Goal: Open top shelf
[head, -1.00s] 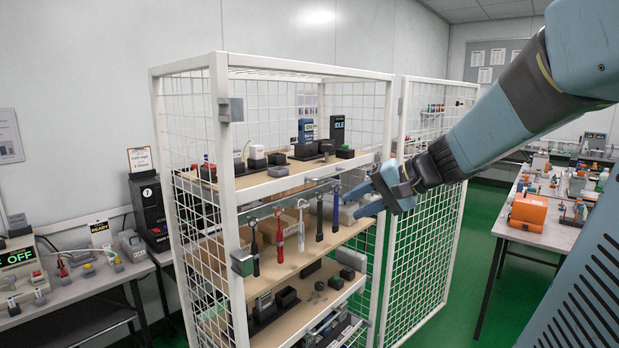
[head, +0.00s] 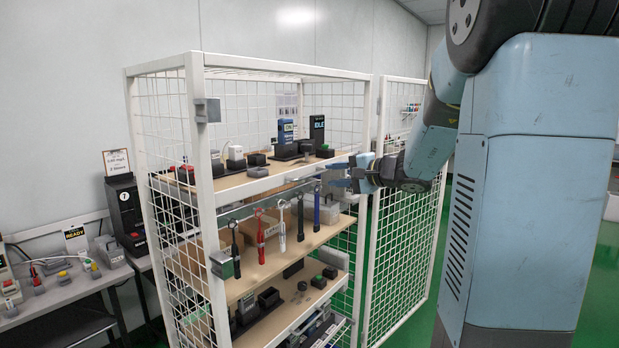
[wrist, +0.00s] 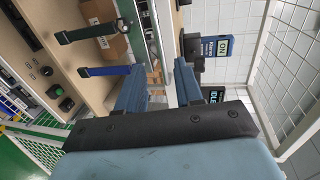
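The top shelf (head: 243,189) is a wooden board with a white front rail inside a white mesh cage. Small devices stand on it. A grey bar handle (head: 306,179) runs along its front rail. The shelf looks pushed in. My gripper (head: 334,174) is at the right end of this handle, level with it. In the wrist view my gripper (wrist: 160,78) has its two blue fingers apart, with the shelf's front edge (wrist: 148,30) beyond and between them. I cannot tell whether the fingers touch the handle.
The cage's mesh door (head: 405,235) stands open at the right, close to my arm. Several tools, including a red one (head: 261,238), hang below the top shelf. Lower shelves hold small boxes. A grey table (head: 75,295) stands at the left.

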